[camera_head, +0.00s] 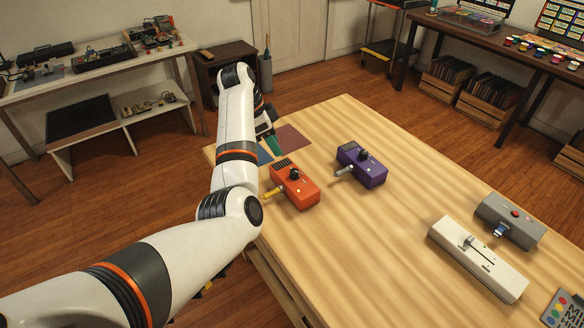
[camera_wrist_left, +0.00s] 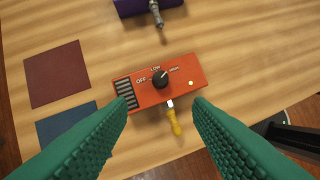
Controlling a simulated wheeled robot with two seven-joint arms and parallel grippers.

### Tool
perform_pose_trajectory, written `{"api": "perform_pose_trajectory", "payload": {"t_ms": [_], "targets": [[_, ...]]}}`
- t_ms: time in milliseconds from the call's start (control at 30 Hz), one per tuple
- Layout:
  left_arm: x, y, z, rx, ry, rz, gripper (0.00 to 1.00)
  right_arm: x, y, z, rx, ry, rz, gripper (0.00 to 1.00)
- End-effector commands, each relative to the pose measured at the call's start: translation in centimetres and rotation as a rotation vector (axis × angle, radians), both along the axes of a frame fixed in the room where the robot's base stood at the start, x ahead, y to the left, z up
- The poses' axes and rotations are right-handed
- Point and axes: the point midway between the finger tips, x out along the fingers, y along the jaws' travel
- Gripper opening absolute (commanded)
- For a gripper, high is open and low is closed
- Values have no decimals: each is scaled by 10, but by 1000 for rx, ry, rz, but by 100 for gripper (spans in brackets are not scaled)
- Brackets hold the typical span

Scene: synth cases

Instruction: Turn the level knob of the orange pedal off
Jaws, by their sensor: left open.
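The orange pedal (camera_head: 303,194) lies near the left edge of the wooden table. It also shows in the left wrist view (camera_wrist_left: 183,83), with a black knob (camera_wrist_left: 160,79) among the marks OFF, LOW and HIGH. The knob's pointer seems turned toward the HIGH side, but it is small. In the head view the knob (camera_head: 295,174) shows on the pedal's top. My left gripper (camera_head: 270,141) is open. In the left wrist view its green fingers (camera_wrist_left: 161,102) are apart, with the pedal beyond them and nothing between them. My right gripper is out of view.
A yellow-handled plug (camera_wrist_left: 174,122) sticks out of the orange pedal's side. A purple pedal (camera_head: 370,170) stands close by. Dark red (camera_wrist_left: 56,74) and blue (camera_wrist_left: 67,123) squares lie beside the orange pedal. White (camera_head: 480,262) and grey (camera_head: 512,222) devices stand at the right. The table's middle is clear.

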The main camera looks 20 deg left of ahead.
Motion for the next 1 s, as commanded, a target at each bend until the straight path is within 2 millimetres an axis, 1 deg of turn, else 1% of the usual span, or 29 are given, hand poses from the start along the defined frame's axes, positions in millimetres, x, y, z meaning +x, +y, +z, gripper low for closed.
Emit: {"api": "perform_pose_trajectory", "payload": {"t_ms": [67,167,267,500,700,833,1000], "targets": [[3,-5,3,-9,-2,-21,46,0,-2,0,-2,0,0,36],[5,-9,-4,-11,-3,-29,46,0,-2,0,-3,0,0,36],[7,-14,-19,-11,-1,-28,46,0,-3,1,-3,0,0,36],[15,-31,-64,-11,-1,-26,46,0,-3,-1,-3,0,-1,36],[20,-41,-93,-10,-3,-25,46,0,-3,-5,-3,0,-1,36],[22,-44,-102,-9,-4,-24,46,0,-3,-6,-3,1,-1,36],[23,-45,-105,-8,-6,-23,46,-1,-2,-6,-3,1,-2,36]]}}
